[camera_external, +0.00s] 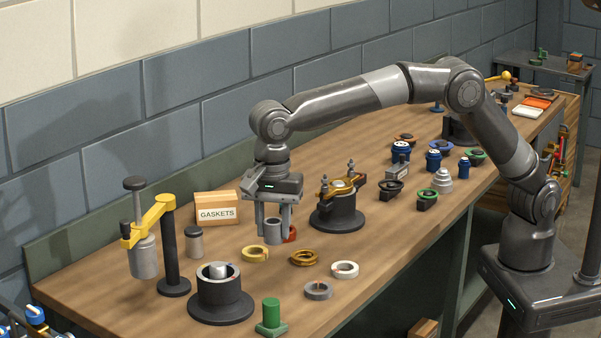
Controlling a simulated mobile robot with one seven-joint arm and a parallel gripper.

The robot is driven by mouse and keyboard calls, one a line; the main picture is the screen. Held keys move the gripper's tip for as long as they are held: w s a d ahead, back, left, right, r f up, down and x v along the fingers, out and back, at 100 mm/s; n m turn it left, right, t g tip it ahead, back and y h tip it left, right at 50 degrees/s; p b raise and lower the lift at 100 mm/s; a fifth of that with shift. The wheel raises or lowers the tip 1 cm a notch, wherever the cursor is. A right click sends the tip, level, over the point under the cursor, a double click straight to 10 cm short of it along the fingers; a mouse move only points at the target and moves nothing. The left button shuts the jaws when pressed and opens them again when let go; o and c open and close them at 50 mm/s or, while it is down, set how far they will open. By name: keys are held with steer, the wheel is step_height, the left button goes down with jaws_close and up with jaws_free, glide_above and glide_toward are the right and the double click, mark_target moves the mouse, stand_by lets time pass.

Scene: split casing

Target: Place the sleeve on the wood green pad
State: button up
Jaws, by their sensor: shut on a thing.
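My gripper (274,222) points down over the middle of the bench, shut on a short grey cylinder, which looks like the sleeve (273,234). The sleeve is upright between the two fingers, and I cannot tell if its bottom touches the bench. A green cylinder on a flat green base (271,318) stands at the front edge, apart from the gripper. I cannot make out a separate wood green pad.
A black housing (221,300) stands front left, and a yellow-armed stand (172,250) behind it. A black housing with a yellow clamp (337,213) is right of my gripper. Loose rings (318,291) lie in front.

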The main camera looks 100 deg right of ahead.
glide_above(271, 301)
step_height(271, 301, down, 5)
steer(key=shift+a, duration=0.1)
steer(key=shift+f, duration=1.95)
steer(key=shift+f, duration=0.15)
steer(key=o, duration=1.1)
